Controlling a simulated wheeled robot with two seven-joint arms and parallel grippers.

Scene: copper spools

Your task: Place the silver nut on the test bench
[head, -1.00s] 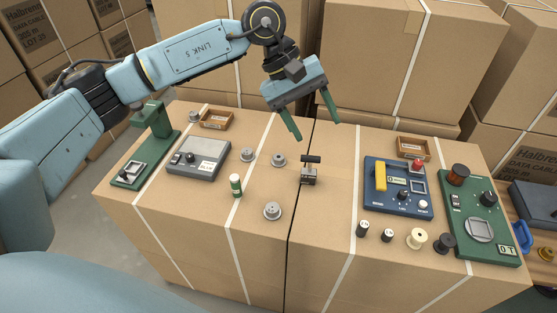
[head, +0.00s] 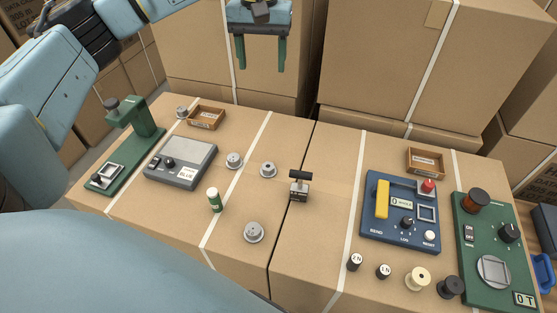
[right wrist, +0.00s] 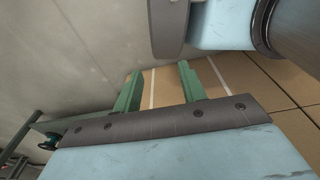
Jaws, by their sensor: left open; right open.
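Several round silver-grey flanged pieces lie on the cardboard top in the head view: one at the front (head: 254,232), two mid-left (head: 234,160) (head: 268,170) and one at the back left (head: 182,112). I cannot tell which is the silver nut. A blue panel (head: 375,232) and a green panel (head: 482,278) lie on the right; I cannot tell which thing is the test bench. My left gripper (head: 260,68) is open and empty, high beyond the back edge. My right gripper (right wrist: 158,78) is open and empty in the right wrist view; the head view does not show it.
A grey box (head: 180,160) and a green stand (head: 135,140) are on the left. A green-and-white cylinder (head: 214,200) and a small black-handled clamp (head: 300,186) stand mid-table. Small brown trays (head: 206,118) (head: 426,161) lie at the back.

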